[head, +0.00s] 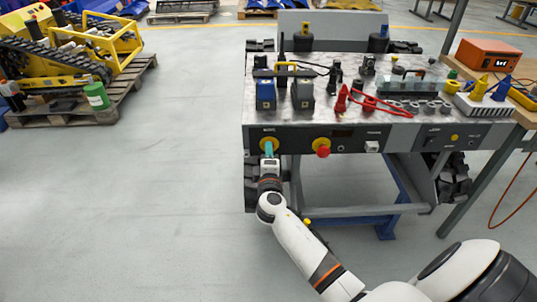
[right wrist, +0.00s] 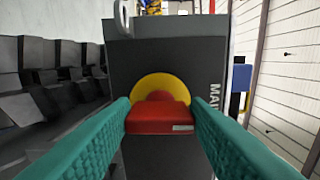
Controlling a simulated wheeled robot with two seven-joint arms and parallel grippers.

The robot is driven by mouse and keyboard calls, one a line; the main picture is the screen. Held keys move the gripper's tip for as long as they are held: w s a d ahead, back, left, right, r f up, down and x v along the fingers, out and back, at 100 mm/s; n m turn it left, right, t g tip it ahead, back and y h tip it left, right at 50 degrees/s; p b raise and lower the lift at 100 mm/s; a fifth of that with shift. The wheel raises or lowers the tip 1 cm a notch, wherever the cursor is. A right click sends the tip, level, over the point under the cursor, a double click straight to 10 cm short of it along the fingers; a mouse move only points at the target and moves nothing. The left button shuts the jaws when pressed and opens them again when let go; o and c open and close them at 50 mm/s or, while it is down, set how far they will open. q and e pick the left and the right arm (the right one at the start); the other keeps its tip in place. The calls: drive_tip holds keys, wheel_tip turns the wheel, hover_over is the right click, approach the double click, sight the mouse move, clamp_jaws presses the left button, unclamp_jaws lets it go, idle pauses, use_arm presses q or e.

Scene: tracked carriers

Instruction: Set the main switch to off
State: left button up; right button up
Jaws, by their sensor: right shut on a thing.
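The main switch (right wrist: 158,116) is a red handle on a round yellow plate (right wrist: 160,88) in the right wrist view. It is set in a dark front panel beside lettering that starts "MAI". In the head view the yellow plate (head: 269,144) shows at the left end of the panel, with the handle mostly hidden behind my gripper. My right gripper (head: 269,152) has teal fingers and is shut on the red handle, one finger on each side (right wrist: 158,122). My left gripper is not in view.
A red emergency button (head: 322,147) on a yellow plate and a white switch (head: 372,146) sit further right on the panel. The metal table top (head: 330,75) above holds tools, red cables and radios. Open floor (head: 130,220) lies to the left.

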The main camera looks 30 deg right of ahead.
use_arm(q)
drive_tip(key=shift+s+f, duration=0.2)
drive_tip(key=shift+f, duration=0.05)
use_arm(e)
drive_tip(key=shift+f+n, duration=0.1)
drive_tip(key=shift+n, duration=0.2)
drive_tip(key=o, duration=1)
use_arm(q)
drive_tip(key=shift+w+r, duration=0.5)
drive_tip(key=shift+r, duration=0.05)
use_arm(e)
drive_tip(key=v, duration=1.2)
drive_tip(key=shift+s, duration=0.1)
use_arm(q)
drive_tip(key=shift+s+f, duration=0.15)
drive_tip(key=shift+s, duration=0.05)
